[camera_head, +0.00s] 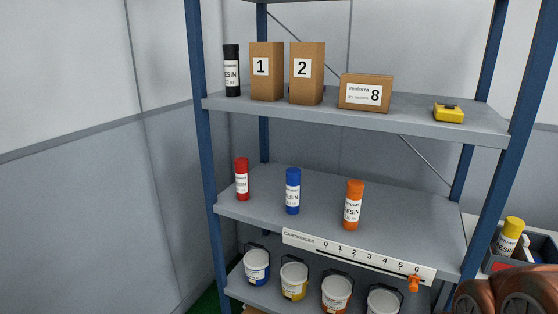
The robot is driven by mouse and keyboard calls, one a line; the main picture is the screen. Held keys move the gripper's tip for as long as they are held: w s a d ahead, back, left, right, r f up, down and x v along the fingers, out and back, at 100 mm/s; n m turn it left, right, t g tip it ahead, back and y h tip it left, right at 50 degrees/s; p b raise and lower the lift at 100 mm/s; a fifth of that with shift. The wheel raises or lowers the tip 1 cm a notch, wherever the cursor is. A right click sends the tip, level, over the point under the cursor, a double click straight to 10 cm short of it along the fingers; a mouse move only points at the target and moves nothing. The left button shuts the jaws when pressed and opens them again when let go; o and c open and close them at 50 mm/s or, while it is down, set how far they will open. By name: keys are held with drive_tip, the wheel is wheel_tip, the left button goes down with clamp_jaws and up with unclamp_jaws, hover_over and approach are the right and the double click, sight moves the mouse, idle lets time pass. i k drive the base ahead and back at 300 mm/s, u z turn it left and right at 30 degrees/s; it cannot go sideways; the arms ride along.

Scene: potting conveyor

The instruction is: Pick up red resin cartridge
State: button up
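The red resin cartridge (241,180) stands upright near the left end of the middle shelf (400,213). It has a white label and nothing covers it. A blue resin cartridge (293,191) and an orange one (353,205) stand upright to its right, with gaps between them. My gripper is not in view, so whether it is open or shut does not show.
Blue posts (199,130) frame the shelving. The top shelf (405,122) bears a black cartridge (231,72), several brown boxes and a yellow item (448,112). Several buckets stand below, behind a numbered scale (360,258). A yellow cartridge (509,237) is at the right.

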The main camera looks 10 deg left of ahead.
sight(241, 163)
drive_tip(key=u, duration=0.45)
drive_tip(key=k, duration=0.5)
drive_tip(key=u, duration=1.55)
drive_tip(key=i, duration=1.4)
drive_tip(key=z, duration=0.7)
drive_tip(key=i, duration=0.7)
drive_tip(key=z, duration=0.55)
